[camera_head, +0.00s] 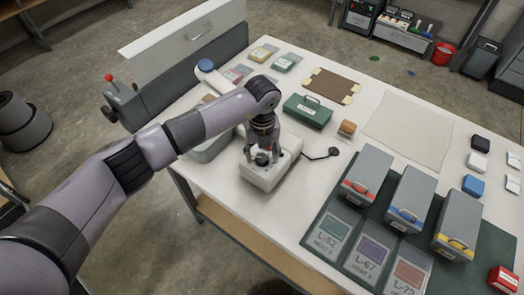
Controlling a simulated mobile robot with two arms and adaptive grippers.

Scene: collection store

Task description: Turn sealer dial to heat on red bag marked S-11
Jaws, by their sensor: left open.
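My left gripper (262,150) points down over a pale box-shaped unit (268,181) near the table's front left edge. Its open fingers are on either side of a dark round knob (263,159) on top of the unit; I cannot tell whether they touch it. Any dial markings are too small to read. Several flat bags lie at the back left: a reddish-pink one (236,73), a yellow one (262,53) and a green one (287,62). Their labels are not legible, so S-11 cannot be confirmed. My right gripper is not in view.
A green case (307,111) and a small orange-brown block (347,129) stand right of the unit. A black cord end (333,152) lies beside it. Grey boxes (407,196) stand on a dark mat at right. A pale cloth (408,120) lies flat, clear of objects.

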